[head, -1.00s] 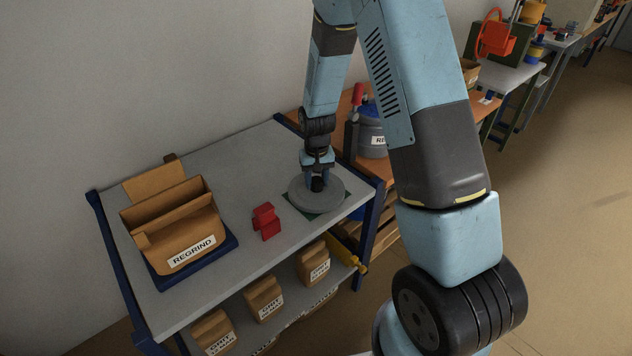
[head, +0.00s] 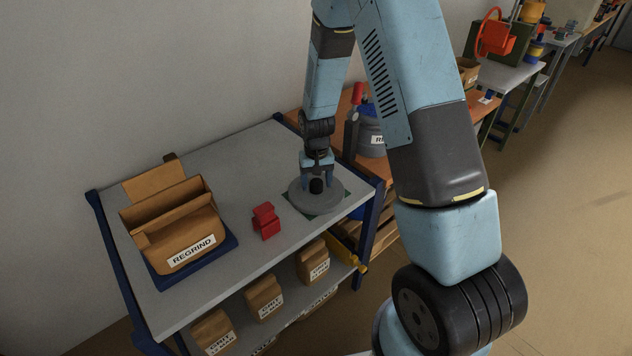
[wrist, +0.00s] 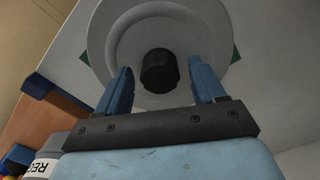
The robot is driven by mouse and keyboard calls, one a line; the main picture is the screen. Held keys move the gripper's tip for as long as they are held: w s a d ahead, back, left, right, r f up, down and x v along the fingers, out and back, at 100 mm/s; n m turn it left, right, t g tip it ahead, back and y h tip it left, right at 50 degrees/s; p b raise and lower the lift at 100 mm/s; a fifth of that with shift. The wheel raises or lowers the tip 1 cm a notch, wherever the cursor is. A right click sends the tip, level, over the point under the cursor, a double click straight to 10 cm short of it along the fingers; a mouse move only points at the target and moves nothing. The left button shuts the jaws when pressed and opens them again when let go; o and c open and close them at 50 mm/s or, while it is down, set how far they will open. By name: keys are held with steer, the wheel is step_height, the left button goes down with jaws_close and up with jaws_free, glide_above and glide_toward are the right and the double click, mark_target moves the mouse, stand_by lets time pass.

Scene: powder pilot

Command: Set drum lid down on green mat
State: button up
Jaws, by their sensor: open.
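The drum lid (head: 305,199) is a round grey disc with a black knob (head: 316,186). It lies on the green mat (head: 325,209), whose corners show past the lid's rim. The lid fills the upper middle of the wrist view (wrist: 118,38), and a mat corner shows there too (wrist: 236,55). My gripper (head: 318,180) is just above the lid. In the wrist view its two blue fingers (wrist: 160,85) stand apart on either side of the knob, with gaps between knob and fingers.
A cardboard box labelled REGRIND (head: 190,245) stands on a blue tray (head: 226,247) at the left of the grey bench top (head: 240,165). A red object (head: 265,221) lies between box and lid. A grey drum (head: 370,138) stands behind, to the right. Labelled bags (head: 264,298) fill the lower shelf.

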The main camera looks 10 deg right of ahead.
step_height(320, 180, up, 12)
step_height(320, 180, up, 10)
steer(key=f+t, duration=0.1)
glide_above(316, 181)
steer(key=s+d, duration=0.3)
steer(key=s, duration=0.1)
steer(key=s+d+r+t, duration=0.2)
steer(key=s+d+r, duration=0.1)
steer(key=s+r, duration=0.6)
steer(key=s+d+r+t, duration=0.2)
steer(key=s+d+r, duration=0.2)
steer(key=s+r, duration=0.5)
steer(key=s, duration=0.6)
steer(key=shift+d+r+t, duration=0.15)
steer(key=shift+r+t, duration=0.15)
steer(key=shift+d, duration=0.1)
